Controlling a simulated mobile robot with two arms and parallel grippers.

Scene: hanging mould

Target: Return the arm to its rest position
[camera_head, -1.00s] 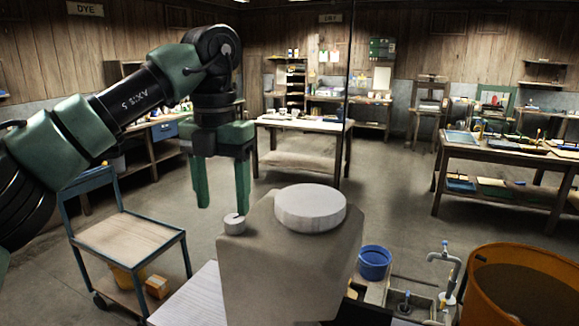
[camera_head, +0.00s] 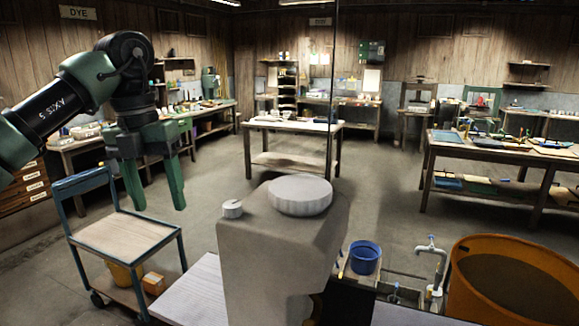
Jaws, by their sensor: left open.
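My left gripper (camera_head: 157,196) hangs from the green and black left arm at the left of the head view. Its two green fingers point down and stand apart, with nothing between them. It is above and in front of the blue-framed cart in the picture, and left of the grey block. The grey block (camera_head: 265,250) stands in the middle foreground with a pale round disc (camera_head: 300,196) and a small white knob-like cylinder (camera_head: 232,209) on top. The gripper is clear of all of these. My right gripper is not in view.
The blue-framed cart (camera_head: 125,237) stands at left. A light tabletop (camera_head: 190,295) lies beside the block. A blue bucket (camera_head: 365,257), a tap (camera_head: 432,262) and a large orange tub (camera_head: 510,265) stand at right. A thin dark vertical line (camera_head: 334,100) rises behind the block. Open floor lies beyond.

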